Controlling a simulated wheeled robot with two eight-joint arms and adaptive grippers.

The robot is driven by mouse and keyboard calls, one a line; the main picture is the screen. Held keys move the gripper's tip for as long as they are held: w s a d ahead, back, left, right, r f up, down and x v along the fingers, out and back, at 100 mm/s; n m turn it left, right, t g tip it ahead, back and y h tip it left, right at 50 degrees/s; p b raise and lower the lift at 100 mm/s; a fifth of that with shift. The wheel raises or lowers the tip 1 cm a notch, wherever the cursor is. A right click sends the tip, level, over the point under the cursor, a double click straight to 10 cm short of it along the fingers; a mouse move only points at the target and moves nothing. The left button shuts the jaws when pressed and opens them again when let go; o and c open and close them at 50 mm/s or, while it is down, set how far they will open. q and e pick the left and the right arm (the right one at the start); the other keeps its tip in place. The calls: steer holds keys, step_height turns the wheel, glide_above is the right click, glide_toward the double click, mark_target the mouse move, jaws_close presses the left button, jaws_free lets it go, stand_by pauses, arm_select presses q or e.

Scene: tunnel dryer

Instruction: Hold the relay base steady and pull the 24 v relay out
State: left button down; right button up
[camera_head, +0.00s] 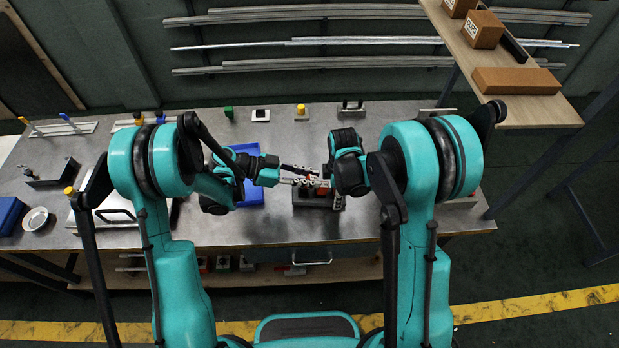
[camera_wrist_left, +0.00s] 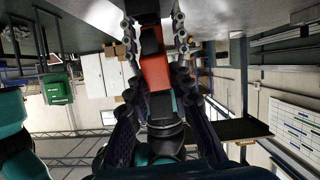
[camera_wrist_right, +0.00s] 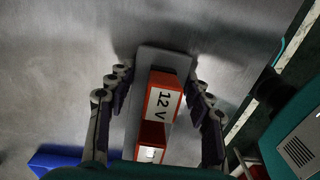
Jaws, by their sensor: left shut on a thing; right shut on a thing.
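The dark relay base (camera_head: 302,197) is on the metal workbench, partly hidden by my grippers. In the right wrist view its grey plate (camera_wrist_right: 153,58) carries red relays; one reads "12 V" (camera_wrist_right: 163,101), and another (camera_wrist_right: 151,141) is partly cut off. My right gripper (camera_wrist_right: 160,80) comes down from above, its fingers on both sides of the base, shut on it. My left gripper (camera_head: 312,178) reaches in level from the left. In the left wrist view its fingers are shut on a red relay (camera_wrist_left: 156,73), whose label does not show. The fingertip contacts are partly hidden.
A blue tray (camera_head: 251,193) lies just left of the base. Small blocks stand along the bench's back (camera_head: 261,115). A silver box (camera_head: 100,215) and a round dish (camera_head: 36,219) are at the left. A wooden shelf with boxes (camera_head: 482,29) is at the right.

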mark_target(310, 177)
arm_select(q)
steer(key=shift+r, duration=2.35)
arm_select(e)
steer(key=o, duration=1.4)
